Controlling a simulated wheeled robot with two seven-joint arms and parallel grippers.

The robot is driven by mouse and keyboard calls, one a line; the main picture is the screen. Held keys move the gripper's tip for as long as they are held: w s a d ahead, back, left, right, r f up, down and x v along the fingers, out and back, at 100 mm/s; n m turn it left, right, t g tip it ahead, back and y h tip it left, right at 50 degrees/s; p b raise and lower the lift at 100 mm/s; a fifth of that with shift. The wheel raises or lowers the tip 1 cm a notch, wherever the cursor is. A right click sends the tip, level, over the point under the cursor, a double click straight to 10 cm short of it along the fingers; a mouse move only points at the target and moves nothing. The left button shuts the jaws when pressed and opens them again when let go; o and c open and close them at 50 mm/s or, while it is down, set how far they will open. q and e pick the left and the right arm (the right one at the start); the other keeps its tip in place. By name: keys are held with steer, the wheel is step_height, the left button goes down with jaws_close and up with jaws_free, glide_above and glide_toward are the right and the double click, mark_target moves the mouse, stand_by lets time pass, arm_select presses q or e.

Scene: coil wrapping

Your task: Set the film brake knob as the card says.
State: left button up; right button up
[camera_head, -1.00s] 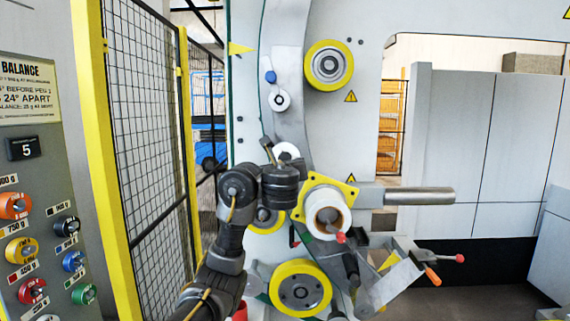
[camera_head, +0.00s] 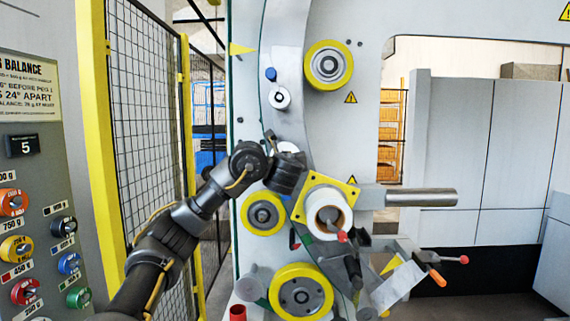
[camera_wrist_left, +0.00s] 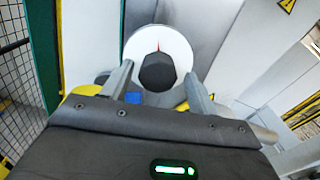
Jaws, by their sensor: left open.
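I take this for the film brake knob. In the head view a pale disc (camera_head: 289,147) shows just above my left gripper, mostly hidden by it. My left gripper (camera_wrist_left: 157,78) is open, with one finger on each side of the dark knob. I cannot tell whether the fingers touch it. No card naming a brake setting can be made out. My right gripper is not in view.
Yellow-rimmed rollers (camera_head: 328,65) and a white film roll (camera_head: 328,215) on a yellow plate surround the arm. A bracket with an orange handle (camera_head: 436,275) stands lower right. A panel (camera_head: 30,180) with a BALANCE card and coloured weights is at left, beside a mesh fence (camera_head: 148,110).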

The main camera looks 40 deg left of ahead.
arm_select(q)
steer(key=shift+w+a+f, duration=0.1)
steer(key=shift+a, duration=0.25)
steer(key=shift+d, duration=0.1)
steer(key=shift+c, duration=0.5)
steer(key=c, duration=0.9)
